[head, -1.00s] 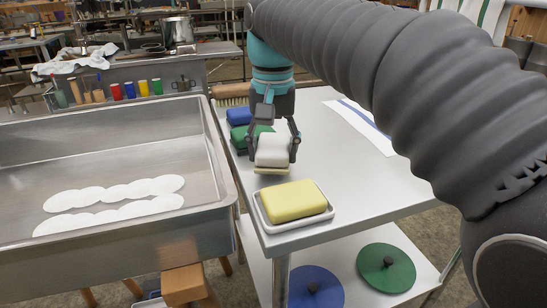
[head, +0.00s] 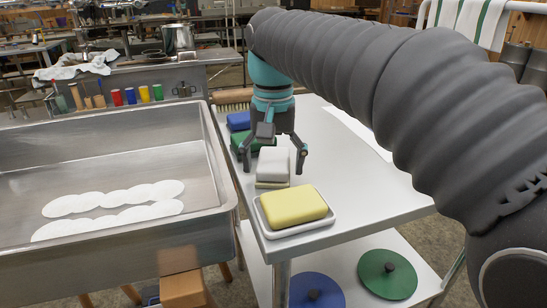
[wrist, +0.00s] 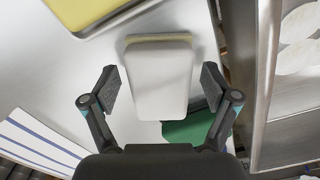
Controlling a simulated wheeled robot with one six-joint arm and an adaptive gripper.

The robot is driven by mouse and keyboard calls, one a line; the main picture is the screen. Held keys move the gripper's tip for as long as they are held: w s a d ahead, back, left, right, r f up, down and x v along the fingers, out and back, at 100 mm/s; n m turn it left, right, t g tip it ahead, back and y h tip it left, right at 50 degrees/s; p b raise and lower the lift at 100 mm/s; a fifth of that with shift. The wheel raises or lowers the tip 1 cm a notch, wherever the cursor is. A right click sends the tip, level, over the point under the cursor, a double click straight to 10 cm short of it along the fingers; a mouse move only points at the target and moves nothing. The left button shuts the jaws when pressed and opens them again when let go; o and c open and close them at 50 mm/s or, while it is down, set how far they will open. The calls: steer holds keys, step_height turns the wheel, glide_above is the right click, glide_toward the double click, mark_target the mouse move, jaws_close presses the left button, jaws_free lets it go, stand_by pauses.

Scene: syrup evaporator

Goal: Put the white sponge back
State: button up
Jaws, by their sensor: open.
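The white sponge (head: 273,163), with a pale yellow layer underneath, rests on the metal side table (head: 350,190) between the yellow sponge and the green one. It also shows in the wrist view (wrist: 160,75). My gripper (head: 274,165) is open above it, with one finger on either side. In the wrist view (wrist: 160,88) there is a gap between each finger and the sponge. The yellow sponge (head: 293,205) sits in a white dish (head: 325,220) in front. Whether the white sponge has a dish under it I cannot tell.
A green sponge (head: 240,138) and a blue sponge (head: 238,120) lie behind the white one. The steel pan (head: 120,245) with white discs is close on the left. A striped cloth (wrist: 40,145) lies on the table's other side.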

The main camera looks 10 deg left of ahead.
mark_target(273, 161)
step_height(273, 161, up, 12)
steer(key=p, duration=0.1)
steer(key=shift+r+p, duration=0.15)
steer(key=shift+p, duration=0.15)
steer(key=shift+d, duration=0.1)
stand_by(0.3)
